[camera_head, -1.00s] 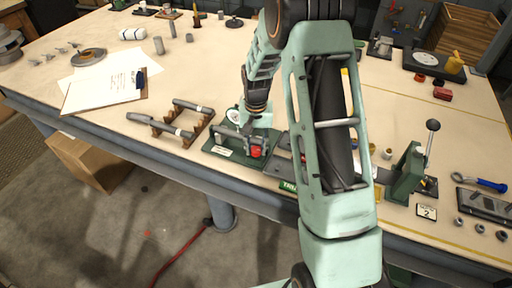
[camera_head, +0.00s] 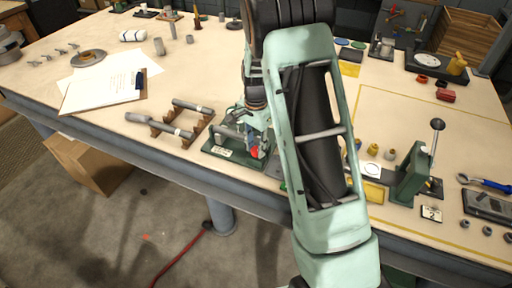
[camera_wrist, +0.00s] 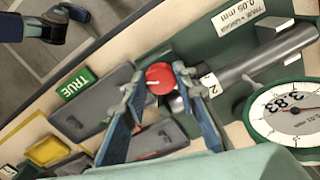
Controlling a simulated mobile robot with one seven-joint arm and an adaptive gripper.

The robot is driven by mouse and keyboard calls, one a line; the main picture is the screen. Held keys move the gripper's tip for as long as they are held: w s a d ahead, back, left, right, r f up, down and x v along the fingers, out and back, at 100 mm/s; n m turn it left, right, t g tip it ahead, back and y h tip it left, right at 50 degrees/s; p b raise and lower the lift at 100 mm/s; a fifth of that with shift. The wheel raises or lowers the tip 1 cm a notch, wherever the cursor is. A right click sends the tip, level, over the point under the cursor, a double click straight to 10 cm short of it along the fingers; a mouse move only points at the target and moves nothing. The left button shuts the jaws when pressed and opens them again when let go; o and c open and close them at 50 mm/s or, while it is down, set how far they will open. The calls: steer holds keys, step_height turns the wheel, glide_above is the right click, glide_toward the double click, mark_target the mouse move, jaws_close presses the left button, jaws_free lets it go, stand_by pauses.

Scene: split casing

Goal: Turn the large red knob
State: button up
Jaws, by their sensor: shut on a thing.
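The red knob (camera_wrist: 158,75) is round with a white mark on its face, and sits at the end of a grey shaft in the wrist view. My gripper (camera_wrist: 160,84) has one finger on each side of the knob and is shut on it. In the head view the knob (camera_head: 254,153) shows as a small red spot on the green gauge stand (camera_head: 222,154), with my gripper (camera_head: 262,143) coming down on it from above. A white dial gauge (camera_wrist: 288,111) with a green rim stands at the right in the wrist view.
In the head view, a rack with grey bars (camera_head: 165,122) stands left of the stand, and a green lever press (camera_head: 413,174) stands to the right.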

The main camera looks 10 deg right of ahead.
mark_target(256, 150)
steer(key=shift+m, duration=0.4)
steer(key=o, duration=1.2)
steer(key=shift+c, duration=0.2)
step_height(256, 150, up, 12)
